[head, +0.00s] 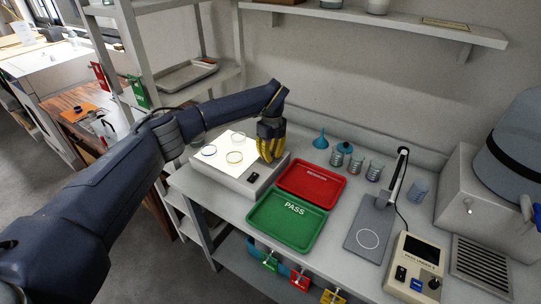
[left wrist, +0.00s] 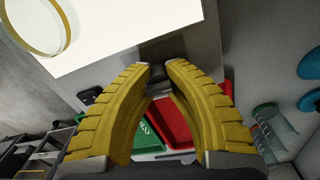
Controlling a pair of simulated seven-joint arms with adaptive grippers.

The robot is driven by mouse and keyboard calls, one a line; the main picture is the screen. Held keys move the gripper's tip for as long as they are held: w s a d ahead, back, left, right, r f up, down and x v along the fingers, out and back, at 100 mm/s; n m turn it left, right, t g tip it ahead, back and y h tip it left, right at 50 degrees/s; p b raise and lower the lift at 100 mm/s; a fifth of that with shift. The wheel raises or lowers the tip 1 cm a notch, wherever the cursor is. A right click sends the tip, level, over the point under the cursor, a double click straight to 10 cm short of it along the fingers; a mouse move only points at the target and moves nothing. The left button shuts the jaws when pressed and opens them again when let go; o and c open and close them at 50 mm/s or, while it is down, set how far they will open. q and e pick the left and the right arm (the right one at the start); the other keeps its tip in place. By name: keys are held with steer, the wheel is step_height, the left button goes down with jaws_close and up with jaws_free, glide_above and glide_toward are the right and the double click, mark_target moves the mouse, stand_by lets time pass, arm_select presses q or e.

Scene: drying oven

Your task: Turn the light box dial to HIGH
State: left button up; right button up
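The light box (head: 224,178) stands at the left end of the bench, its top lit white with round glass dishes on it. My left gripper (head: 271,158), with yellow ribbed fingers, points down at the box's right end. In the left wrist view, the fingertips (left wrist: 159,72) are close together on either side of a small dark knob, which looks like the dial (left wrist: 158,74). The fingers seem to touch it. The dial is hidden behind the gripper in the head view, and its setting cannot be read. My right gripper is not in view.
A black switch (head: 253,177) is on the box's front. A red tray (head: 311,184) and a green PASS tray (head: 287,222) lie just right of it. Beakers (head: 374,170), a lamp stand (head: 368,229) and a meter (head: 416,265) stand farther right. A shelf (head: 400,27) hangs above.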

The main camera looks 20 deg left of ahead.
arm_select(q)
jaws_close()
steer(key=m, duration=0.4)
steer(key=shift+m, duration=0.3)
steer(key=m, duration=0.4)
steer(key=shift+m+t, duration=0.3)
steer(key=m, duration=0.4)
steer(key=shift+m, duration=0.3)
steer(key=shift+s+m, duration=0.1)
steer(key=shift+m, duration=1.9)
steer(key=o, duration=1)
jaws_free()
steer(key=shift+r, duration=0.1)
